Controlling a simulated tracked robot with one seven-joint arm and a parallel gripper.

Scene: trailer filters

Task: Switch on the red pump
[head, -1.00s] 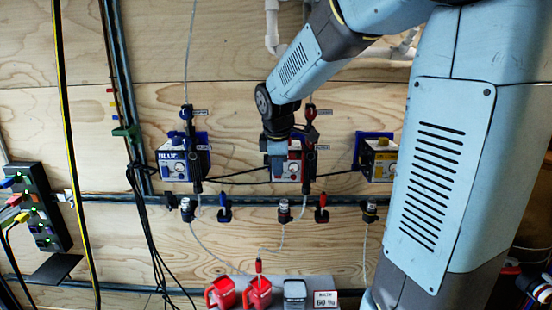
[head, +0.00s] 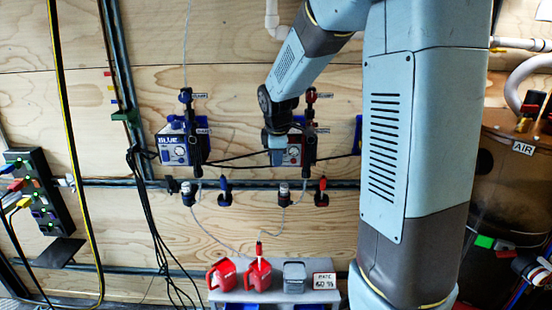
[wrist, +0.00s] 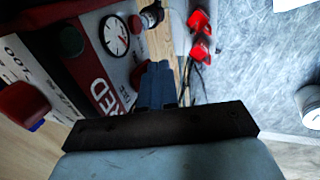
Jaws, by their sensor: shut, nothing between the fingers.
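The red pump (head: 294,153) is mounted on the plywood wall in the head view, its left part hidden behind my gripper (head: 276,152). In the wrist view the pump's front face shows at the upper left, with the "RED" label (wrist: 104,95), a round white gauge (wrist: 115,35) and a dark green round button (wrist: 72,41). My gripper (wrist: 158,72) is shut and empty, its fingertips close to the pump's face beside the label. I cannot tell whether they touch it. A red knob-like part (wrist: 24,104) shows at the left edge.
The blue pump (head: 178,149) hangs to the left on the same wall. Black cables run between the pumps. Below are a red valve handle (head: 321,192), a blue one (head: 224,192) and a shelf with red jugs (head: 222,274). My arm covers the wall right of the red pump.

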